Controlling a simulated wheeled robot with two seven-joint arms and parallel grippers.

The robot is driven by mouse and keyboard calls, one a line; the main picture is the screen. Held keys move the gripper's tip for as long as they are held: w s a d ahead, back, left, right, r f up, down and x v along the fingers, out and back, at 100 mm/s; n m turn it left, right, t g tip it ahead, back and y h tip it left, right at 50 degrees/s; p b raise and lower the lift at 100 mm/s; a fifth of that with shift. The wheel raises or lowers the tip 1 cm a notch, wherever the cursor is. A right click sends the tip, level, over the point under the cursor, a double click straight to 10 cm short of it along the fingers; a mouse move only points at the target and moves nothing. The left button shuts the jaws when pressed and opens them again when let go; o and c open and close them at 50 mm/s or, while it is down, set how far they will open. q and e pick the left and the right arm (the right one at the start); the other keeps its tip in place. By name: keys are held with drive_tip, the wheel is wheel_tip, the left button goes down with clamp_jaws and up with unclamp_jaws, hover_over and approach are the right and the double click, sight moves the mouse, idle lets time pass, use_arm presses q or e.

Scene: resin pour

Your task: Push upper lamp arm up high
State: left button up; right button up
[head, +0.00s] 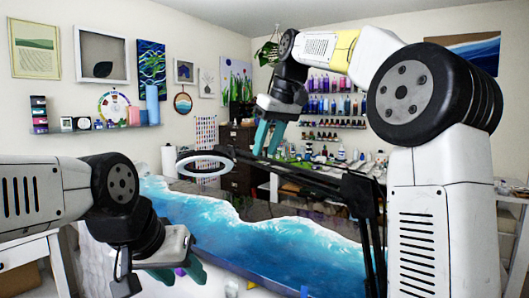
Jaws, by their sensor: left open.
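The lamp has a white ring head (206,163) at the left end of a thin black upper arm (300,178). The upper arm slopes gently down to the right and meets a black post (370,225) in front of my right arm. My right gripper (267,140) points down with teal fingers, just above the left part of the upper arm. Whether it touches the arm, and how far its fingers are apart, is unclear. My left gripper (182,274) is open and empty at the lower left, below the ring head.
A table with a blue and white wave surface (270,240) stretches under the lamp. Shelves of colored bottles (335,95) hang on the back wall. A wall shelf (95,128) with small items is at left. Open air lies above the ring head.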

drive_tip(key=shift+x, duration=1)
clamp_jaws()
idle(0.7)
